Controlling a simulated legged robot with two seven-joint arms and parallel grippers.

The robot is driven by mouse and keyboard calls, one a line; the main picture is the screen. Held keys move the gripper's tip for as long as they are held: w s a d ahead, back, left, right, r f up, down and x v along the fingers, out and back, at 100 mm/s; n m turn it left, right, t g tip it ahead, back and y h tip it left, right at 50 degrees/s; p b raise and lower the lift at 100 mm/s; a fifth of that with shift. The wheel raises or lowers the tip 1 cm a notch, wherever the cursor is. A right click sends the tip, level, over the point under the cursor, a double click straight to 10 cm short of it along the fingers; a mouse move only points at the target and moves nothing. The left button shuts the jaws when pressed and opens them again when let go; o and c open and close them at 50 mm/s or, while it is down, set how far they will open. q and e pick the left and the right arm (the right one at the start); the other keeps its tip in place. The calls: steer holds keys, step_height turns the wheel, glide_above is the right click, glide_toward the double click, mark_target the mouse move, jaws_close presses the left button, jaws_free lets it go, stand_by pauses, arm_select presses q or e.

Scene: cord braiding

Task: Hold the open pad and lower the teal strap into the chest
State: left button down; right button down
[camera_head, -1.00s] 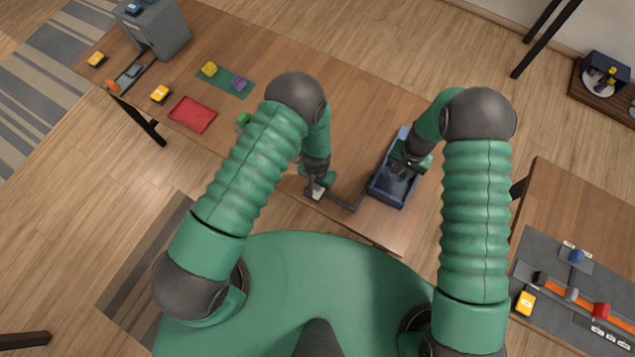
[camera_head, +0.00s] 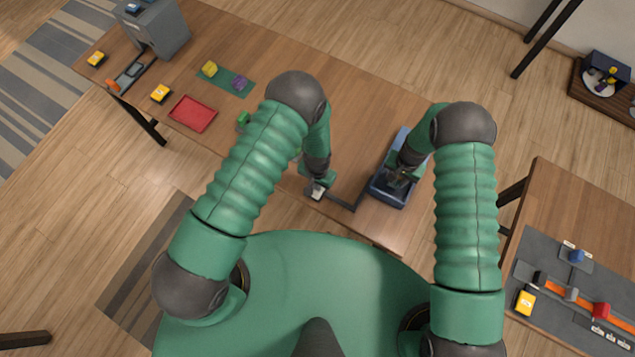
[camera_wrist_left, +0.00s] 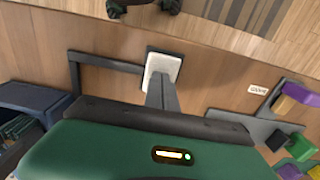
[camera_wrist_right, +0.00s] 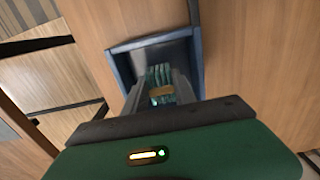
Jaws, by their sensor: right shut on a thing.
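The open pad, a white square pad (camera_wrist_left: 172,66), lies on the table at the end of a dark bar. My left gripper (camera_head: 318,187) is over it, its fingers (camera_wrist_left: 161,92) shut together with the tips at the pad; I cannot tell how firmly they press. The chest (camera_head: 388,203) is a blue open-topped box right of the pad; its rim (camera_wrist_right: 152,41) shows in the right wrist view. My right gripper (camera_wrist_right: 160,95) is shut on the teal strap (camera_wrist_right: 158,75), a folded bundle with a tan band. The strap is at the chest's opening; its lower end is hidden.
The dark bar (camera_head: 343,201) runs between pad and chest. A red tray (camera_head: 193,114), a green mat (camera_head: 222,78) with blocks and a grey cabinet (camera_head: 160,30) stand farther left. A second table (camera_head: 580,200) with a dark mat is at right. The table's middle is clear.

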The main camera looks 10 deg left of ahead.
steer(key=shift+f, duration=0.2)
steer(key=c, duration=0.9)
jaws_free()
steer(key=shift+c, duration=0.2)
steer(key=shift+r, duration=0.1)
arm_select(q)
steer(key=shift+s, duration=0.1)
arm_select(e)
step_height(320, 180, up, 10)
steer(key=shift+f, duration=0.1)
